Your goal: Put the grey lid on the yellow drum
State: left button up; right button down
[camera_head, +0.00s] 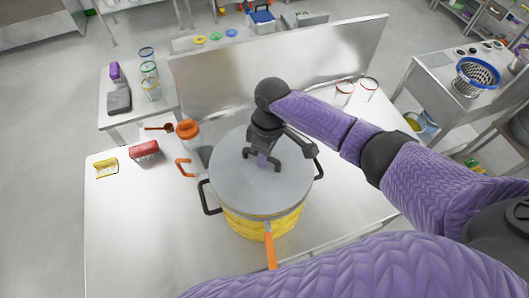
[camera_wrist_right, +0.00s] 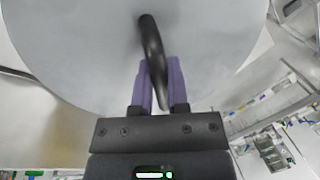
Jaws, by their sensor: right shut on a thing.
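The grey lid (camera_head: 236,184) is a wide round disc with a dark arched handle (camera_wrist_right: 150,45) at its middle. It covers the top of the yellow drum (camera_head: 243,227), whose yellow side shows below the lid's front edge. I cannot tell whether the lid rests on the rim or hovers just above it. My right gripper (camera_head: 262,162) is above the lid's middle, shut on its handle; its purple fingers (camera_wrist_right: 157,85) flank the handle in the wrist view. The drum's opening is hidden. My left gripper is not in view.
Black side handles (camera_head: 207,197) stick out from the drum. An orange-handled tool (camera_head: 270,250) lies at its front. The front left of the table is clear.

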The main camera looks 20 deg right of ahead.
jog(key=shift+f, duration=0.65)
dwell(0.6)
jog(key=c, duration=0.5)
grip_release()
jog(key=shift+c, duration=0.2)
notch_tip(320, 180, up, 10)
jog(key=w+d, duration=0.1)
jog(key=shift+w+f, duration=0.15)
jog(key=shift+w, duration=0.05)
jog(key=shift+d, duration=0.1)
